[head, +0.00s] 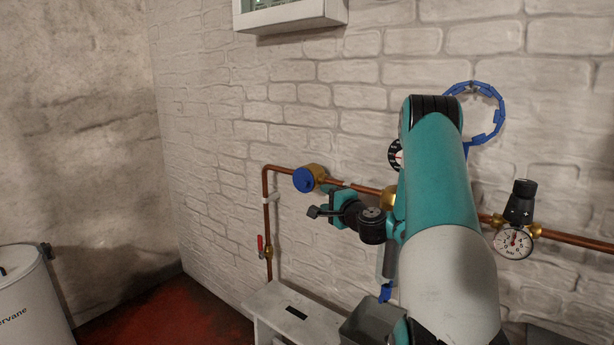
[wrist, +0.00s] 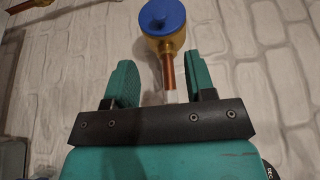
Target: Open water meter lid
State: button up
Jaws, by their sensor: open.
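The water meter (head: 318,174) is a brass body on the copper pipe, with a round blue lid (head: 303,180) that looks shut. In the wrist view the brass meter (wrist: 168,46) and its blue lid (wrist: 162,16) show at the top, beyond the fingers. My gripper (head: 318,212) is just right of and below the meter in the head view. In the wrist view my gripper (wrist: 163,72) is open and empty, its two teal fingers apart with the pipe showing between them. The fingers do not touch the lid.
The copper pipe (head: 267,205) runs along the white brick wall and down at the left, with a red-handled valve (head: 261,245). A pressure gauge (head: 514,242) sits at the right. A blue ring (head: 500,112) hangs on the wall behind my arm. A white bench (head: 272,307) stands below.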

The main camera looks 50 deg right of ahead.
aim_at(306, 186)
jog(key=p+x, duration=0.3)
jog(key=x, duration=0.8)
jog(key=shift+w+p, duration=0.15)
jog(key=shift+p, duration=0.25)
grip_shut()
